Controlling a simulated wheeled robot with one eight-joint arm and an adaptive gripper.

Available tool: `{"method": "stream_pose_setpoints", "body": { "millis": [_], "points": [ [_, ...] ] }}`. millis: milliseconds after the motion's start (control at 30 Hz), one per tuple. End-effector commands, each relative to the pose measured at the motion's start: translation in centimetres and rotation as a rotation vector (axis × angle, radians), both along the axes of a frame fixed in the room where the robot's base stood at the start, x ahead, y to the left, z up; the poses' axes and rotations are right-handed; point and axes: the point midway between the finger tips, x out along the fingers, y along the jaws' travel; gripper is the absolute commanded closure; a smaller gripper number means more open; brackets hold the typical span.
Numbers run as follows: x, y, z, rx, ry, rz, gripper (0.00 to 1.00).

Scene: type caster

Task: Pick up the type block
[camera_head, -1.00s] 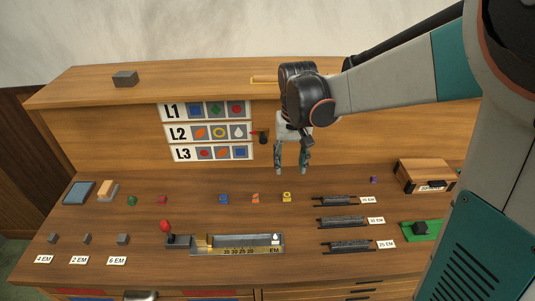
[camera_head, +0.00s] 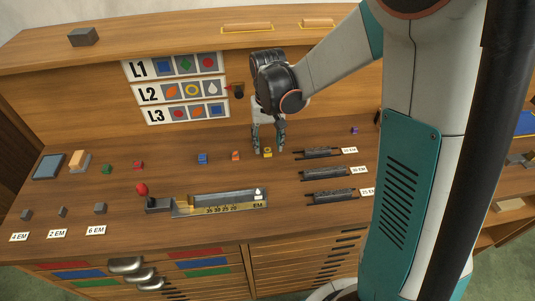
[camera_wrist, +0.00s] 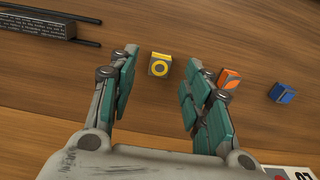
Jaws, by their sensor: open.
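Several small type blocks stand in a loose row on the bench. The yellow block with a ring mark (camera_head: 267,152) is directly beneath my gripper (camera_head: 268,151). In the wrist view the yellow block (camera_wrist: 160,65) lies between and just beyond my open fingers (camera_wrist: 155,85), apart from them. An orange block with a leaf mark (camera_head: 236,155) is to its left and shows right of the fingers in the wrist view (camera_wrist: 229,79). A blue block (camera_head: 202,158) is further left, also at right in the wrist view (camera_wrist: 282,93). Red (camera_head: 138,165) and green (camera_head: 106,169) blocks sit further left. My gripper is empty.
Dark racks (camera_head: 320,152) with EM labels lie right of the yellow block. A metal composing gauge with a red-knobbed lever (camera_head: 220,203) is in front. A sign board with rows L1 to L3 (camera_head: 180,90) stands behind. Grey spacers (camera_head: 62,211) lie at left.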

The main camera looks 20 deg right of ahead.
Motion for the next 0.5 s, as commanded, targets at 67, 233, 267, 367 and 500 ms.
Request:
{"method": "stream_pose_setpoints", "body": {
  "millis": [67,233,267,367,500],
  "points": [
    [0.0,0.1,-1.6,0.0,0.0,0.0,0.55],
    [0.0,0.1,-3.5,-0.001,0.0,0.001,0.55],
    [-0.1,0.1,-3.6,-0.001,0.0,0.001,0.55],
    [-0.1,0.1,-3.5,-0.001,0.0,0.001,0.55],
    [-0.1,0.1,-3.5,-0.001,0.0,0.001,0.65]
  ]
}}
